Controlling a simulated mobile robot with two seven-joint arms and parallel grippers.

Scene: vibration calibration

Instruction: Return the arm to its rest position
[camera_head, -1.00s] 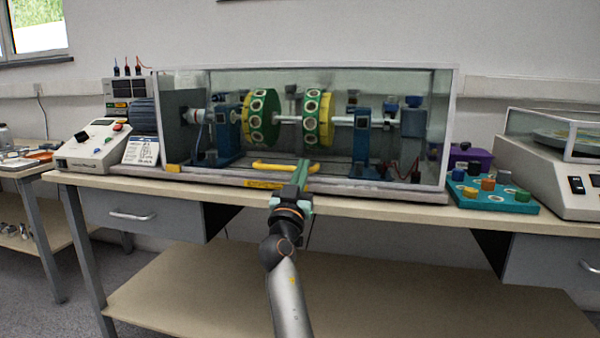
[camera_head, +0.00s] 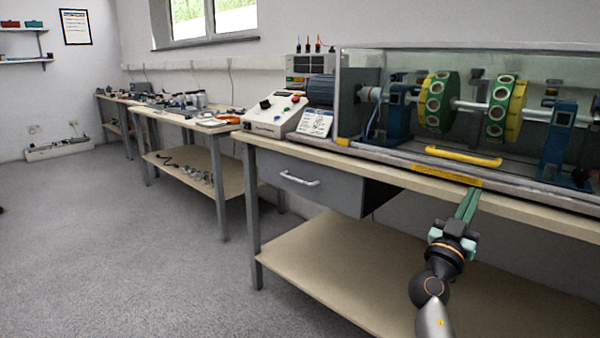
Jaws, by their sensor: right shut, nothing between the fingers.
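My right gripper (camera_head: 468,204) shows at the lower right, its green fingers together and nothing between them. It is in front of the workbench's front edge, below the yellow handle (camera_head: 463,156) of the clear cover, and apart from that handle. My right arm (camera_head: 433,300) comes up from the bottom edge. Behind the clear cover stands the vibration rig with two green and yellow discs (camera_head: 437,103) on a shaft. The rig's right end is cut off by the picture edge. My left gripper is out of view.
The workbench (camera_head: 395,174) has a grey drawer (camera_head: 318,190) and a lower shelf (camera_head: 330,265). A control box (camera_head: 275,115) with buttons stands left of the rig. More benches (camera_head: 175,118) line the wall at the left. The grey floor (camera_head: 130,245) at the left is open.

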